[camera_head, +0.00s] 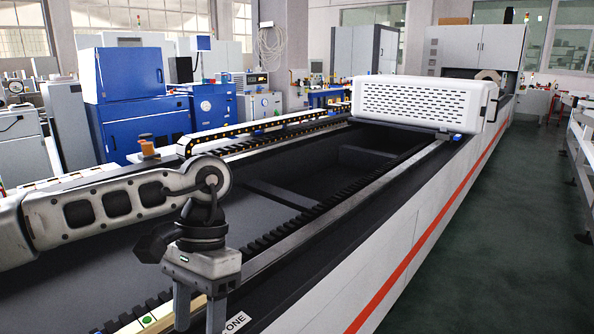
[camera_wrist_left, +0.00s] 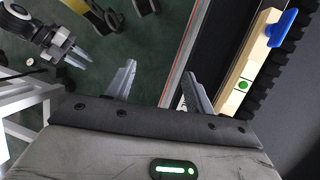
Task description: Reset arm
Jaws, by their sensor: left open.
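My left gripper (camera_head: 199,312) points down over the near edge of the long machine bed in the head view. Its two fingers are apart, with nothing between them in the left wrist view (camera_wrist_left: 158,88). The left arm reaches in from the left, bent at the wrist. My right gripper (camera_wrist_left: 76,57) shows small at the upper left of the left wrist view, over the dark green floor. Its fingers are too small to judge how far apart they are. It is not in the head view.
A pale wooden strip (camera_wrist_left: 250,65) with a green dot and a blue piece (camera_wrist_left: 284,28) lies by the machine's toothed rail, beside my left gripper. A white perforated cover (camera_head: 415,103) spans the machine bed (camera_head: 280,182). The aisle floor (camera_head: 490,220) at right is clear.

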